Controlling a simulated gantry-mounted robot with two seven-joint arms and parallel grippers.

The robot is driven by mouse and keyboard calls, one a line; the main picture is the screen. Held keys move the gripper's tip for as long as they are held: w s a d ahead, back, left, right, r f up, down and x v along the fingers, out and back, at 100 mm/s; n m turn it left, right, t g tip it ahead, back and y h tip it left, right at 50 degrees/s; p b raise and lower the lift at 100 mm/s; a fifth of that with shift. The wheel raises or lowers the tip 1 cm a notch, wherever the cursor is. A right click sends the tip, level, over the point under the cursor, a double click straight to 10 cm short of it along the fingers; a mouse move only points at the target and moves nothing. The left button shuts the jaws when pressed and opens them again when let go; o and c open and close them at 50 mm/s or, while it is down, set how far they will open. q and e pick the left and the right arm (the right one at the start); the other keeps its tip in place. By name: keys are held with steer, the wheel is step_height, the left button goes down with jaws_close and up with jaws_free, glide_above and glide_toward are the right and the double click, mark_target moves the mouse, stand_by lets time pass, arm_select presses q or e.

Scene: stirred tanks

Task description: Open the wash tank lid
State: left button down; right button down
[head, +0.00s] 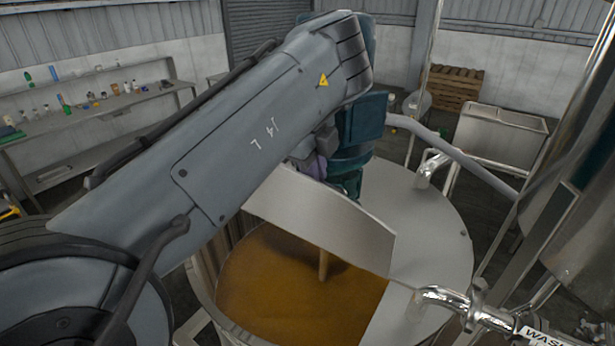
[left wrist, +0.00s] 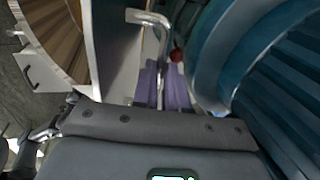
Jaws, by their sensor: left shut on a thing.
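The wash tank (head: 208,290) stands in the lower middle of the head view, with brown liquid (head: 290,285) and a stirrer shaft showing inside. Its lid (head: 325,222) is a pale metal flap, raised and tilted up from the fixed half of the top (head: 435,235). In the left wrist view the lid (left wrist: 116,50) is a pale panel with a bent metal handle (left wrist: 150,18). My left gripper (left wrist: 163,88) has purple fingers shut on this handle. In the head view my arm mostly hides the gripper and the handle. My right gripper is in neither view.
A teal stirrer motor (head: 360,125) stands on the tank top close beside my left gripper. Metal pipes (head: 445,297) run at the right, one labelled WASH. A steel vessel (head: 585,230) stands far right. A shelf with bottles (head: 95,115) is at the left wall.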

arm_select(q)
steer(key=shift+w+d, duration=0.1)
stand_by(0.3)
steer(key=c, duration=1.2)
jaws_free()
steer(key=shift+r, duration=0.1)
steer(key=shift+o, duration=0.2)
